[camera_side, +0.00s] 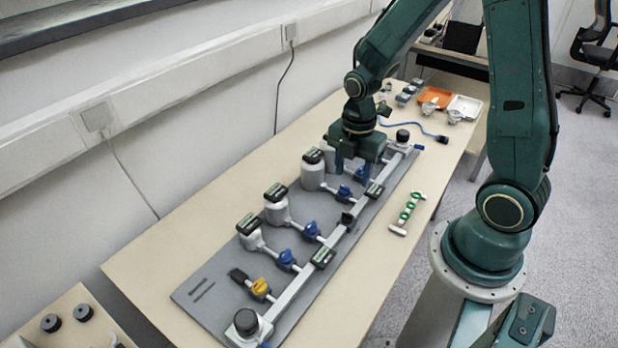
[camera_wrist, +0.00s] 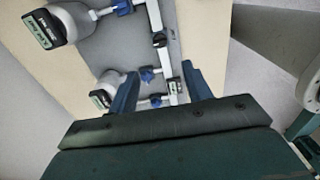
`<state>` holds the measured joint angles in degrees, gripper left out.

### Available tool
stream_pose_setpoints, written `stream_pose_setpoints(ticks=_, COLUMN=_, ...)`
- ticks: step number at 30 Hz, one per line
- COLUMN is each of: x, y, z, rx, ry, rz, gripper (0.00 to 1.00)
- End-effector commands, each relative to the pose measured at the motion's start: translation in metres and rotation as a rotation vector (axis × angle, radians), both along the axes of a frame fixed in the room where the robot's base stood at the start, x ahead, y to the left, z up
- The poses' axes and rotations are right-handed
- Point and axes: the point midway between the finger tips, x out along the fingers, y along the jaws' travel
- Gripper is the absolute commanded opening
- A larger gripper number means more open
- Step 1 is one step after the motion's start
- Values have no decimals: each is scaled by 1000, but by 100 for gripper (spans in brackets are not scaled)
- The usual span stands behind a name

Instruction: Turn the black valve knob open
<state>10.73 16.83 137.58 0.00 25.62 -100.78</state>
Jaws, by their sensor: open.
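A small black knob (camera_side: 347,218) sits midway along the grey main pipe (camera_side: 318,243) on the grey panel. It also shows in the wrist view (camera_wrist: 159,39), above and beyond the fingertips. Which of several black parts the task means is not certain. My gripper (camera_side: 355,172) is over the far part of the panel, with its fingers pointing down, apart from that knob. In the wrist view my gripper (camera_wrist: 161,80) has two blue-green fingers spread apart with nothing held between them. A blue valve (camera_wrist: 155,101) on a branch pipe appears between the fingers.
Blue valves (camera_side: 311,231), a yellow valve (camera_side: 259,287) and grey sensors with dark displays (camera_side: 276,192) crowd the panel (camera_side: 205,293). Black round caps (camera_side: 246,322) stand at the pipe ends. A green-handled part (camera_side: 407,212) lies on the table, with an orange tray (camera_side: 435,97) farther back.

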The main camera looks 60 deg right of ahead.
Motion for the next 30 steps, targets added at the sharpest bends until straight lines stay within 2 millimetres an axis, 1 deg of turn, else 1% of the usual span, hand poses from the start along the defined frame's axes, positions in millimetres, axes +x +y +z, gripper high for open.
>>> stream_pose_setpoints(ticks=30, x=-1, y=0, z=-96, rx=0, ry=3, rz=-1, gripper=49)
